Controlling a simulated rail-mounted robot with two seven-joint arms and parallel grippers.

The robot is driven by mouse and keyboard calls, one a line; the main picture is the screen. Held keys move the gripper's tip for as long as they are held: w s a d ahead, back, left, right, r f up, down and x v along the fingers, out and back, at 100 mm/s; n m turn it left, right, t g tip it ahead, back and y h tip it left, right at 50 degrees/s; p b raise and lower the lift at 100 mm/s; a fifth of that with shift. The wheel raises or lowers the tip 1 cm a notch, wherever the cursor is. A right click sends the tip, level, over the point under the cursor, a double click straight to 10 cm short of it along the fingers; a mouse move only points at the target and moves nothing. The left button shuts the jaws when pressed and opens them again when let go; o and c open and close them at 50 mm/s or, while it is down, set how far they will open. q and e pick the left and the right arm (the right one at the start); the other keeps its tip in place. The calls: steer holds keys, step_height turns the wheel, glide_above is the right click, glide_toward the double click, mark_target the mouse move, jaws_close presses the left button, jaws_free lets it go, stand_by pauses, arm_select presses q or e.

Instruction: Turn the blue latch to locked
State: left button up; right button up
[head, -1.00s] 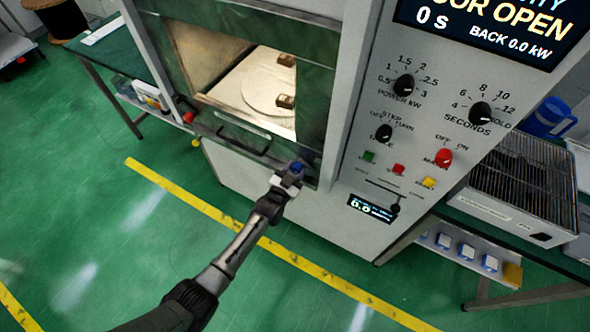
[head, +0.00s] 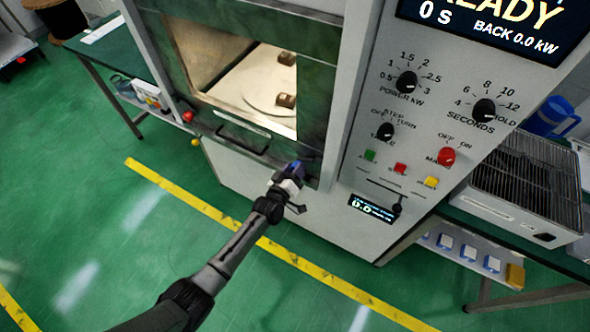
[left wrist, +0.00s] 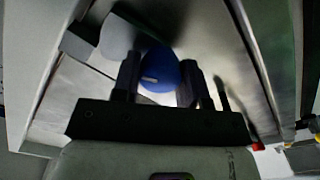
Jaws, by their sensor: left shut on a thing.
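The blue latch (head: 296,167) is a round blue knob low on the right of the microwave generator's door frame. My left gripper (head: 293,178) is shut on it. In the left wrist view the blue latch (left wrist: 159,70) sits between the two dark fingers of my left gripper (left wrist: 158,82), and a pale mark shows on its face. The gripper covers part of the latch in the head view. The display (head: 500,25) on the generator reads "READY", its first letters cut off, with "0 S" and "BACK 0.0 kW". My right gripper is not in view.
The door handle (head: 243,137) lies left of the latch, below the window onto the lit chamber (head: 225,80). Dials and buttons fill the panel on the right, with a red knob (head: 446,156). A wire rack (head: 525,175) stands at far right. The green floor below is clear.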

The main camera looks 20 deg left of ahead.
arm_select(q)
steer(key=shift+n, duration=0.8)
steer(key=o, duration=0.9)
steer(key=shift+o, duration=0.2)
steer(key=shift+s, duration=0.15)
steer(key=s+a+p, duration=0.1)
steer(key=s+a, duration=0.1)
steer(key=s, duration=1.1)
steer(key=shift+s+p, duration=0.25)
steer(key=shift+p, duration=0.1)
